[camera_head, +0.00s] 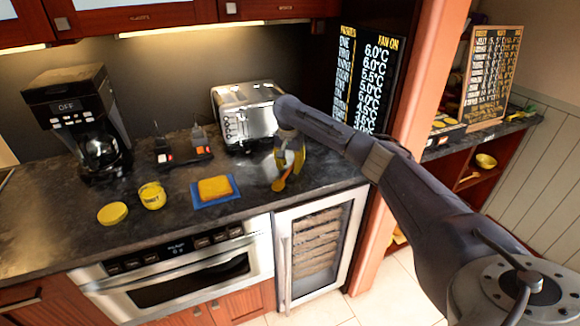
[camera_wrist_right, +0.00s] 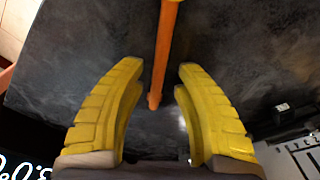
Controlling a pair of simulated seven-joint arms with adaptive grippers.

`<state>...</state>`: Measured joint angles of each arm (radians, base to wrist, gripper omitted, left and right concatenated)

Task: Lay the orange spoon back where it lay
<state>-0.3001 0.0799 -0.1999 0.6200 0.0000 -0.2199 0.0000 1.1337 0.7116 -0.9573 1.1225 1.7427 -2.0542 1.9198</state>
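The orange spoon (camera_head: 279,185) is at the right part of the dark counter (camera_head: 245,205), right of the toast on its blue mat. It appears to lie on the counter, its handle running up under my right gripper (camera_head: 290,163). In the right wrist view, the spoon's orange handle (camera_wrist_right: 166,45) runs down between the yellow fingers of the right gripper (camera_wrist_right: 158,70). The fingers are apart, with a visible gap on each side of the handle. My left gripper is in neither view.
A toaster (camera_head: 246,112) stands behind the right gripper. Toast (camera_head: 215,187) lies on a blue mat (camera_head: 202,203). A yellow jar (camera_head: 152,196), its lid (camera_head: 112,213) and a coffee maker (camera_head: 82,125) are farther left. A reddish post (camera_head: 425,110) borders the counter's right side.

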